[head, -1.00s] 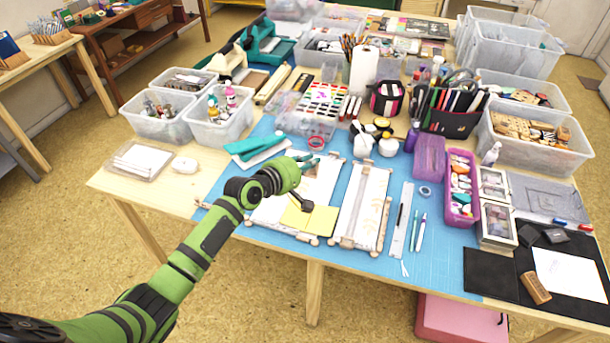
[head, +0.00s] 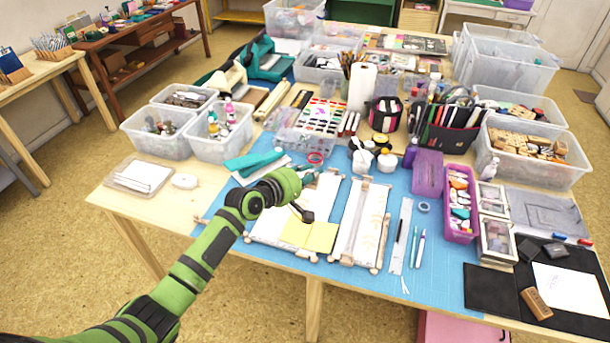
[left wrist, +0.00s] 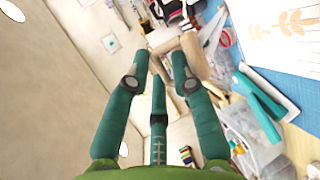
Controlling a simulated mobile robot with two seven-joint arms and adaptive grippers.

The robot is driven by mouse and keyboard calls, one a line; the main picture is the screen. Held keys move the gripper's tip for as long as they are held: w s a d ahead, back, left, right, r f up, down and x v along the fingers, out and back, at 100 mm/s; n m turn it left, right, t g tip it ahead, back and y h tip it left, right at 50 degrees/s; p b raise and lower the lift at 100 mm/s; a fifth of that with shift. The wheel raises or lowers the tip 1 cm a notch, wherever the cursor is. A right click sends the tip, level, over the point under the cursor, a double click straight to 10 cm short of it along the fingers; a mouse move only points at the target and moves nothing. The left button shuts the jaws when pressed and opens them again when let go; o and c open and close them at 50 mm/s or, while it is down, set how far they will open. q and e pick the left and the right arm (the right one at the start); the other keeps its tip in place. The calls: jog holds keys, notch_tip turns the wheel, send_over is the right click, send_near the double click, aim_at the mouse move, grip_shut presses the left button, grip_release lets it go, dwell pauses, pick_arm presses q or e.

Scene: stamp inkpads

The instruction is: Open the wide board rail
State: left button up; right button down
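The wide board (head: 268,222) lies flat at the left of the blue mat, with pale wooden rails along its ends; its lower rail (head: 283,249) shows. A yellow sheet (head: 308,236) covers its lower right part. A narrower railed board (head: 352,225) lies beside it. My left gripper (head: 309,195) hovers over the wide board's upper part, hiding some of it. Its teal fingers (left wrist: 157,78) are spread and hold nothing in the left wrist view. Contact with the board cannot be told. My right gripper is out of view.
A teal tool (head: 254,163) lies left of the gripper. Clear bins (head: 220,145) stand behind it. White pots and a red ring (head: 316,158) sit beyond the boards. Rulers and pens (head: 401,235) lie to the right.

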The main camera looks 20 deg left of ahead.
pick_arm(q)
jog(key=v, duration=1.2)
